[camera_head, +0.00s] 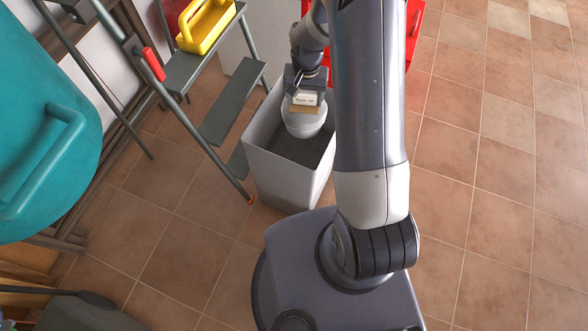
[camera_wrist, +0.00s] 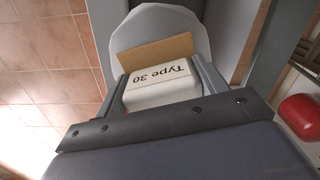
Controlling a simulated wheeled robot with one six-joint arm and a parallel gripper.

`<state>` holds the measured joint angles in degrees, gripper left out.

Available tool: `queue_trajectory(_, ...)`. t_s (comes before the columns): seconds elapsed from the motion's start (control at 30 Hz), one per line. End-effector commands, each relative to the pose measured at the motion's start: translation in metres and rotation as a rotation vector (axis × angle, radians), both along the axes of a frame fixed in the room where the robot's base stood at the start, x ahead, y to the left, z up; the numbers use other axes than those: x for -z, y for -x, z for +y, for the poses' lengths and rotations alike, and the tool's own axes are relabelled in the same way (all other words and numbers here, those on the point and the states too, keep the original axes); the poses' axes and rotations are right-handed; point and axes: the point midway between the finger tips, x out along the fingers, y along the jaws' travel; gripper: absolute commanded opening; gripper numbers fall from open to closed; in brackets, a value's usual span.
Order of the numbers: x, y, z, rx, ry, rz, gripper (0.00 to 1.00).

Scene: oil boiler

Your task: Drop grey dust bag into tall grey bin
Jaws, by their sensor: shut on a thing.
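The grey dust bag (camera_head: 304,121) hangs from my gripper (camera_head: 306,88) over the open top of the tall grey bin (camera_head: 285,182) in the head view. The bag has a pale rounded body, a brown cardboard collar and a white block labelled "Type 30". In the wrist view the bag (camera_wrist: 160,35) is held by the white block between the two fingers of my gripper (camera_wrist: 162,84). The bag's lower end seems to be at or just inside the bin's rim; its exact height is hard to tell. The bin's dark inside shows below the bag.
A grey step ladder (camera_head: 232,115) stands just left of the bin, with a yellow caddy (camera_head: 205,24) on its top step. A teal tank (camera_head: 40,130) is at the far left. A red object (camera_head: 413,35) is behind my arm. Tiled floor on the right is clear.

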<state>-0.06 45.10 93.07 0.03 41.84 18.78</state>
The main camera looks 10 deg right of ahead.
Motion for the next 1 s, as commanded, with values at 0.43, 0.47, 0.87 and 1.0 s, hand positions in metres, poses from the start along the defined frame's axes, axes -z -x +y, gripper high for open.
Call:
queue_trajectory(0.43,0.0,0.0,0.0,0.0,0.0,0.0,0.93)
queue_trajectory(0.47,0.0,0.0,0.0,0.0,0.0,0.0,0.93)
queue_trajectory(0.87,-0.046,-0.002,0.0,0.0,0.0,-0.007,0.93)
queue_trajectory(1.0,-0.075,-0.001,0.0,0.0,0.0,-0.005,0.93)
